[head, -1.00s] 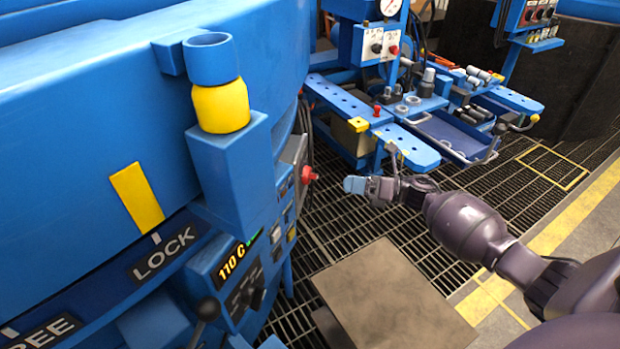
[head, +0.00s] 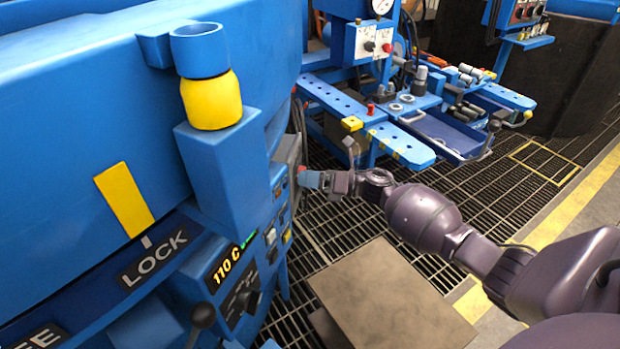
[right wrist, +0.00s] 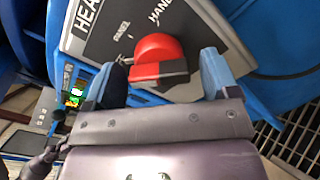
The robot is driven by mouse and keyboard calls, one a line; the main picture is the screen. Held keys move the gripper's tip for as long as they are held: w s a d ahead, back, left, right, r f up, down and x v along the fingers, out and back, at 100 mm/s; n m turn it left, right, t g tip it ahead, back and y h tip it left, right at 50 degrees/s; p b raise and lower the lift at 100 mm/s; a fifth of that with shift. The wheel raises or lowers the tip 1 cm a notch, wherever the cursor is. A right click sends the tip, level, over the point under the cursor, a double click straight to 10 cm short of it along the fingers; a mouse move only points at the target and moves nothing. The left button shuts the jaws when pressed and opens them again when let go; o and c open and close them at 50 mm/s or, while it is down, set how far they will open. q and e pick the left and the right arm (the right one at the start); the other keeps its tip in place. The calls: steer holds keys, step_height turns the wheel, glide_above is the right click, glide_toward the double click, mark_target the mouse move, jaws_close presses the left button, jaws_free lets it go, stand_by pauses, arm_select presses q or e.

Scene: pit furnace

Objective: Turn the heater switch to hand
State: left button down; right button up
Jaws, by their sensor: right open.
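Which word the knob points to I cannot tell. In the head view the knob (head: 302,169) is a small red spot on the side of the blue furnace housing, partly hidden by my right gripper (head: 313,180). In the right wrist view my right gripper (right wrist: 161,68) is open, with one blue fingertip on each side of the knob; contact is not clear. My left gripper is not in view.
A brown plate (head: 390,290) lies below my right arm over the grating. A blue workbench (head: 400,145) with tools stands behind.

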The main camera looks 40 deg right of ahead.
steer(key=c, duration=0.9)
